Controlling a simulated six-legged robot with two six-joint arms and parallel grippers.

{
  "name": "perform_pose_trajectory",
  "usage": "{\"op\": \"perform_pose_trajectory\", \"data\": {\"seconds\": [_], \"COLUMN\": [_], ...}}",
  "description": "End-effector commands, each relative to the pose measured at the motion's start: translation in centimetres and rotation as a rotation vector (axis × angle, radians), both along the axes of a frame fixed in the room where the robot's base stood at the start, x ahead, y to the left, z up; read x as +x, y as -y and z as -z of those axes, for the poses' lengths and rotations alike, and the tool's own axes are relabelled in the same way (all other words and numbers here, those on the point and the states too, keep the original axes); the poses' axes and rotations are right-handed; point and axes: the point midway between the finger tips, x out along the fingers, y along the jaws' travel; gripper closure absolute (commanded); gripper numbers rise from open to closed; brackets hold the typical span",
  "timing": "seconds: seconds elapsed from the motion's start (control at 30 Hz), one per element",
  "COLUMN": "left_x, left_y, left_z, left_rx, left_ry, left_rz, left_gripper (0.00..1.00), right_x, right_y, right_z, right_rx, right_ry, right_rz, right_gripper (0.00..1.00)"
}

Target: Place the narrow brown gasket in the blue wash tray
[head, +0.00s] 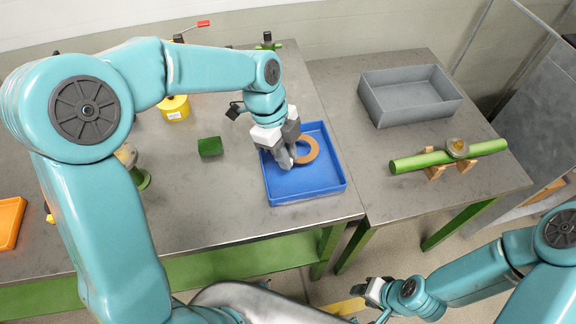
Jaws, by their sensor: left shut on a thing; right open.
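The narrow brown gasket (311,149) is a flat ring at the blue wash tray (322,193), over its floor toward the upper part. My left gripper (287,164) is over the tray and shut on the gasket's left side, which its fingers partly hide. I cannot tell whether the gasket touches the tray floor. My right gripper (368,296) is open and empty, low at the bottom of the view, away from both tables.
A green block (210,147) and a yellow container (174,108) stand left of the tray. An orange tray (10,222) is at the far left. On the right table are a grey bin (412,97) and a green bar (420,161) on wooden supports.

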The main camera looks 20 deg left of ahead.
Motion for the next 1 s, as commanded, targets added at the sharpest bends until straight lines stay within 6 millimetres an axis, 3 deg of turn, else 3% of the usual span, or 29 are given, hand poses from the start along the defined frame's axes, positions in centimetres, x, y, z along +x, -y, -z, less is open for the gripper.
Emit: {"op": "perform_pose_trajectory", "data": {"seconds": [0.37, 0.77, 0.8, 0.87, 1.0], "left_x": [0.1, 0.2, 0.2, 0.2, 0.2], "left_y": [0.2, 0.2, 0.2, 0.2, 0.2], "left_z": [4.8, 5.5, 5.5, 5.4, 5.4], "left_rx": [0.000, 0.000, 0.000, 0.000, 0.000], "left_ry": [-0.003, 0.002, 0.002, 0.002, 0.001], "left_rz": [0.002, 0.002, 0.002, 0.002, 0.001], "left_gripper": [1.00, 1.00, 0.81, 0.61, 0.59], "right_x": [0.0, 0.0, 0.0, 0.0, 0.0], "right_y": [0.0, 0.0, 0.0, 0.0, 0.0], "right_z": [0.0, 0.5, 0.5, 0.3, 0.3], "right_rx": [0.000, 0.000, 0.000, 0.000, 0.000], "right_ry": [0.000, 0.000, 0.000, 0.000, 0.000], "right_rz": [0.000, 0.000, 0.000, 0.000, 0.000], "right_gripper": [0.57, 0.57, 0.57, 0.57, 0.57]}}
